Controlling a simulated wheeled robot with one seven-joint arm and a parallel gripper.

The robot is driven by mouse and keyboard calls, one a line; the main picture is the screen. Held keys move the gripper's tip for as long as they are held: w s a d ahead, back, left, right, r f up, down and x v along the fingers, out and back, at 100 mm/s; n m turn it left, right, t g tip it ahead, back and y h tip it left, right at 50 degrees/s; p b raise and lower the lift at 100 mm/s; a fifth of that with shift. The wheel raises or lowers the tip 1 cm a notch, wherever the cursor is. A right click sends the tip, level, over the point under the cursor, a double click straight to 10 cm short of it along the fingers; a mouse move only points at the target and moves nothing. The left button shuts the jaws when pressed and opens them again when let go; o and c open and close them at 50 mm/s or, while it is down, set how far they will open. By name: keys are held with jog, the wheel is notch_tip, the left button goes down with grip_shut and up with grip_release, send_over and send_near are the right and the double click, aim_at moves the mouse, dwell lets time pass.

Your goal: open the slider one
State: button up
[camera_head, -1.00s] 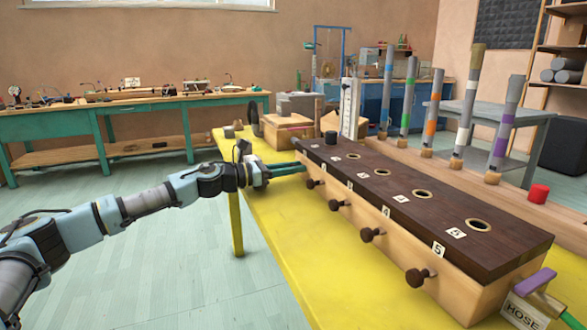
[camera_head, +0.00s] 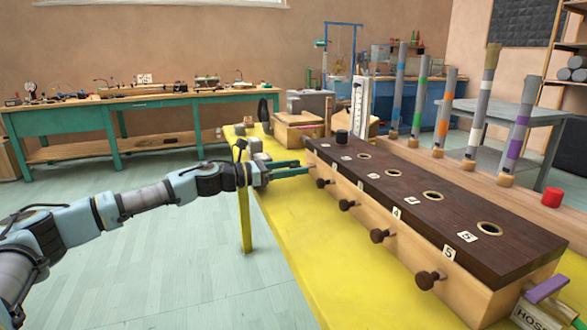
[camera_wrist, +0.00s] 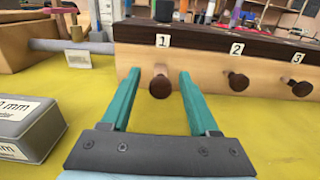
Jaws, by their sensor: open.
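Slider one's round dark knob (camera_wrist: 160,86) sticks out of the pale wooden front, under the label "1" (camera_wrist: 162,40), in the wrist view. My gripper (camera_wrist: 160,74) is open, with one green finger on each side of the knob. The fingers look apart from it; how deep they reach past it is hard to tell. In the head view my gripper (camera_head: 308,168) is at the far end of the long box (camera_head: 470,275), and knob one is hidden there. Slider one looks pushed in, in line with the others.
Knobs two (camera_wrist: 238,82) and three (camera_wrist: 302,88) sit to the right in the wrist view. A grey labelled box (camera_wrist: 30,125) lies at the left on the yellow table (camera_head: 290,240). Tall tubes with coloured bands (camera_head: 480,105) stand behind the long box.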

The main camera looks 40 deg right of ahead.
jog(key=v, duration=1)
jog(key=shift+w+a, duration=0.15)
jog(key=shift+a, duration=0.25)
